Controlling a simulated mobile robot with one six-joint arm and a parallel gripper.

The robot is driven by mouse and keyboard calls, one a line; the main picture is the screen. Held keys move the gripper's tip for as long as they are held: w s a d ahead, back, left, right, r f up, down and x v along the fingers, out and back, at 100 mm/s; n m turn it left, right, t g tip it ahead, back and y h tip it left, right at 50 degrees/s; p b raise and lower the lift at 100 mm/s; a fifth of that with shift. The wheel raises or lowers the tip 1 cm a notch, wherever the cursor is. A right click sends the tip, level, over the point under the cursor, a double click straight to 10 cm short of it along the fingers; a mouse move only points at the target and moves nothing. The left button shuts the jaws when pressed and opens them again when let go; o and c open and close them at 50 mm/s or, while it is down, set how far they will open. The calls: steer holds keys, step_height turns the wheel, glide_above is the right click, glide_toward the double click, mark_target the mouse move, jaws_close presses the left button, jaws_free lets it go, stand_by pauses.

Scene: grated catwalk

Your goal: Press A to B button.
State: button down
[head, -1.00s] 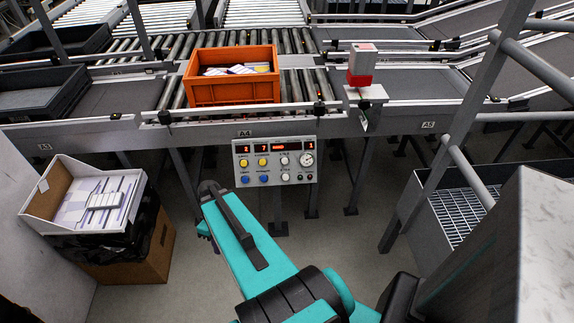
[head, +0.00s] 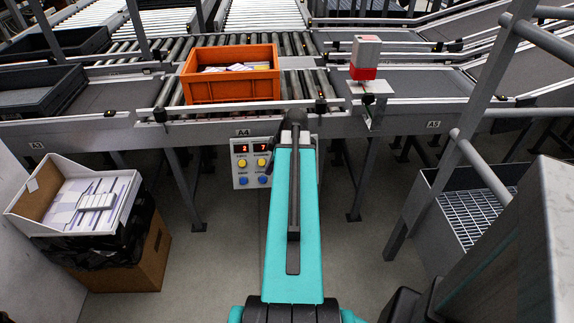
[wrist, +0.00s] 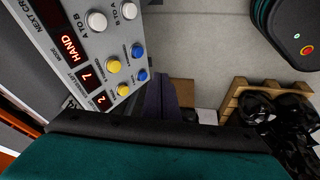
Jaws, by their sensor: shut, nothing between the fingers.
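The grey control panel (head: 241,176) hangs below the conveyor edge under the A4 label. My arm covers its right part in the head view. In the wrist view the panel (wrist: 72,50) fills the upper left, tilted. The white A to B button (wrist: 96,21) is there beside its printed label, with another white button (wrist: 128,10) close by. Yellow and blue buttons sit nearer the displays, which read 2, 7 and HAND. My gripper (wrist: 162,82) shows as a narrow dark shape at the lower middle, shut and empty, apart from the A to B button.
An orange tote (head: 230,75) stands on the rollers above the panel. A red and grey scanner-like device (head: 365,60) stands to its right. A white carton (head: 35,205) sits over a bagged box at left. A railing (head: 465,125) rises at right. Floor below the panel is clear.

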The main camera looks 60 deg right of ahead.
steer(key=s+d+r+n+t+h+b, duration=0.1)
steer(key=s+d+r+b, duration=0.1)
steer(key=s+d+r, duration=0.4)
steer(key=shift+s+d+h, duration=0.4)
steer(key=shift+s+d, duration=0.1)
steer(key=shift+d, duration=0.6)
steer(key=w+d+x, duration=0.1)
steer(key=d+x, duration=0.1)
steer(key=x, duration=1.1)
steer(key=shift+d+r, duration=0.2)
steer(key=shift+r, duration=0.2)
steer(key=shift+f, duration=0.1)
